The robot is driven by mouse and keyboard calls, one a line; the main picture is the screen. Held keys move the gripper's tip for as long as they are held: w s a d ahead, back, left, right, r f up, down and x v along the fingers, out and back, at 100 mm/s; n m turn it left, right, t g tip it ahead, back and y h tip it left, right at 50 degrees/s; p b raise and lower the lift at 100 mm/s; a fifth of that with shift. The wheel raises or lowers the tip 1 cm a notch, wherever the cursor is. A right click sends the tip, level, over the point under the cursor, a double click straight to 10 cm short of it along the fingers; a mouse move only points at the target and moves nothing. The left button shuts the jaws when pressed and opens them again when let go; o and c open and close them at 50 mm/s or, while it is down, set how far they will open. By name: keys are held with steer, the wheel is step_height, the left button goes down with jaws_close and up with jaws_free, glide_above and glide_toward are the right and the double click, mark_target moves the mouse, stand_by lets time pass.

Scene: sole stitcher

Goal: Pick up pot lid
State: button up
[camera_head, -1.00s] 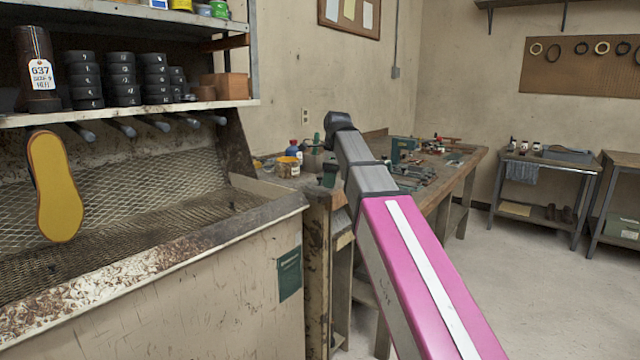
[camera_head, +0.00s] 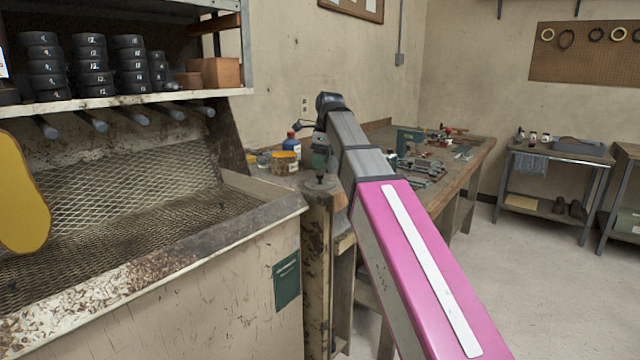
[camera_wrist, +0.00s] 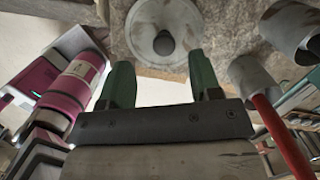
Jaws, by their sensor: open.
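The pot lid (camera_wrist: 185,40) is a pale grey round disc with a dark knob, at the top middle of the wrist view. In the head view, a small grey disc with a dark knob, likely the lid (camera_head: 312,186), sits at the near corner of the workbench. My gripper (camera_wrist: 160,68) has two green fingers spread apart with nothing between them. The knob lies just beyond the fingertips in the picture, roughly centred between them. In the head view my gripper (camera_head: 320,170) points down over the bench corner. Whether the fingers touch the lid cannot be told.
An orange-labelled can (camera_head: 285,163) and a blue bottle (camera_head: 293,145) stand close behind my gripper. The workbench (camera_head: 470,153) carries several tools. A shelf unit with a mesh bin (camera_head: 140,240) stands left.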

mark_target(320, 174)
steer(key=shift+w+a+f, duration=0.1)
steer(key=shift+w+f, duration=0.05)
steer(key=shift+f, duration=1.25)
steer(key=shift+w+a+f, duration=0.1)
steer(key=shift+f, duration=1.25)
steer(key=c, duration=1)
